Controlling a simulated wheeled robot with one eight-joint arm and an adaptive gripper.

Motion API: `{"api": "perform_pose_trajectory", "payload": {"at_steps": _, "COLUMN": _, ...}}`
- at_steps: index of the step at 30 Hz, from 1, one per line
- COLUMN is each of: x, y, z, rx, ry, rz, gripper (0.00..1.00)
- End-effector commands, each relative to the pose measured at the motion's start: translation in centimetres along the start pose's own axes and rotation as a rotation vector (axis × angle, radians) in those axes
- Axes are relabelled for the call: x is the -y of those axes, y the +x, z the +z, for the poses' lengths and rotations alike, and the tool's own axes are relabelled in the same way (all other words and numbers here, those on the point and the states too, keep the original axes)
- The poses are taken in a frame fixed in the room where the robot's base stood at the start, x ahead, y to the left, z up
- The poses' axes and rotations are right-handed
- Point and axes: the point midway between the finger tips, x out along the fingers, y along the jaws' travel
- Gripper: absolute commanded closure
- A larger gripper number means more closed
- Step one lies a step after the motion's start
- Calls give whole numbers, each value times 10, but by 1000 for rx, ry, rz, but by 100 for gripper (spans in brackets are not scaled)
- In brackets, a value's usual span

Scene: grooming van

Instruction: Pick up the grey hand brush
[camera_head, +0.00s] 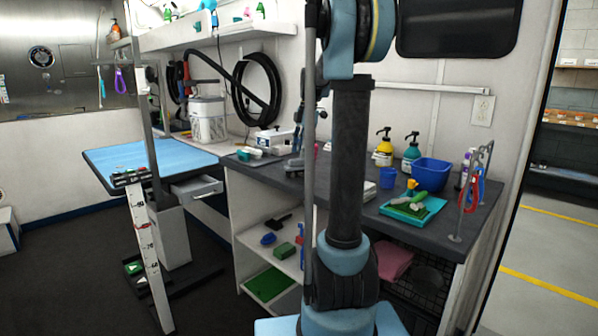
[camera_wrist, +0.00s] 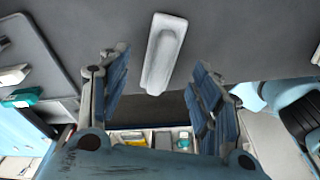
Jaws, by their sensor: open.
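The grey hand brush (camera_wrist: 163,52) lies on the dark grey counter in the wrist view, a pale, long, rounded shape seen from above. Its near end reaches the gap between my fingers, and its far end extends beyond the fingertips. My gripper (camera_wrist: 160,65) is open, with one blue-padded finger on each side of the brush and nothing held. I cannot tell the exact height of the fingers above the counter. In the head view my arm hides part of this area, and I cannot clearly make out the brush there.
The counter (camera_head: 345,195) has a blue tub (camera_head: 432,174), pump bottles and a teal tray (camera_head: 412,209) at the right. A white box (camera_head: 273,140) stands behind the work area. Open shelves lie below the counter edge. A blue-topped table (camera_head: 150,162) stands at the left.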

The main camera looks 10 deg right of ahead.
Motion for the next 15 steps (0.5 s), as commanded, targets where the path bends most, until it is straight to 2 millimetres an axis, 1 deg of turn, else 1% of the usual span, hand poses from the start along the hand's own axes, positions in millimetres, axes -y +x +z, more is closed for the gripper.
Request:
{"api": "perform_pose_trajectory", "payload": {"at_steps": 6, "x": 0, "y": 28, "z": -6, "rx": 0, "ry": -1, "rz": 0, "gripper": 42}}
{"api": "perform_pose_trajectory", "payload": {"at_steps": 9, "x": 0, "y": 40, "z": -6, "rx": 0, "ry": -1, "rz": 0, "gripper": 42}}
{"api": "perform_pose_trajectory", "payload": {"at_steps": 12, "x": 0, "y": 47, "z": -6, "rx": 0, "ry": -1, "rz": 0, "gripper": 42}}
{"api": "perform_pose_trajectory", "payload": {"at_steps": 15, "x": 0, "y": 50, "z": -6, "rx": 0, "ry": -2, "rz": 0, "gripper": 42}}
